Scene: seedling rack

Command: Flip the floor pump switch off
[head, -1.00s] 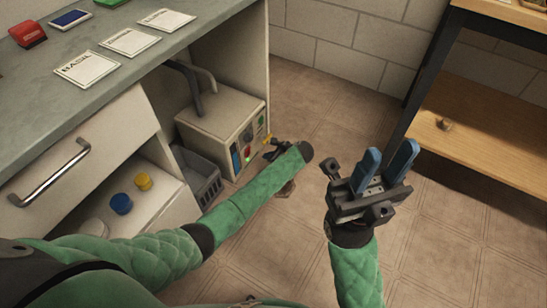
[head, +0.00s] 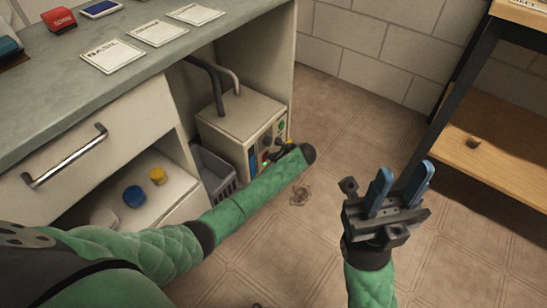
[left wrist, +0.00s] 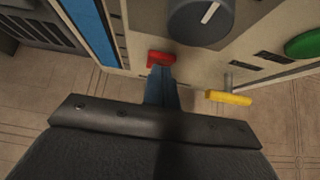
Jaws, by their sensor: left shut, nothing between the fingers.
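The pump (head: 240,112) is a cream box on the floor in the open bay under the counter. Its front panel shows in the left wrist view with a red switch (left wrist: 160,59), a dark dial (left wrist: 200,18), a yellow lever (left wrist: 229,97) and a green button (left wrist: 303,44). My left gripper (head: 276,153) is at the panel, partly hidden by my own arm. Its blue fingers (left wrist: 162,80) are shut and empty, with tips just below the red switch; I cannot tell if they touch. My right gripper (head: 402,180) is open and empty above the floor.
A grey crate (head: 214,172) stands left of the pump. Hoses (head: 213,80) rise from the pump's top. An open drawer with colored jars (head: 134,196) is at left. A wooden shelf (head: 500,165) stands at right.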

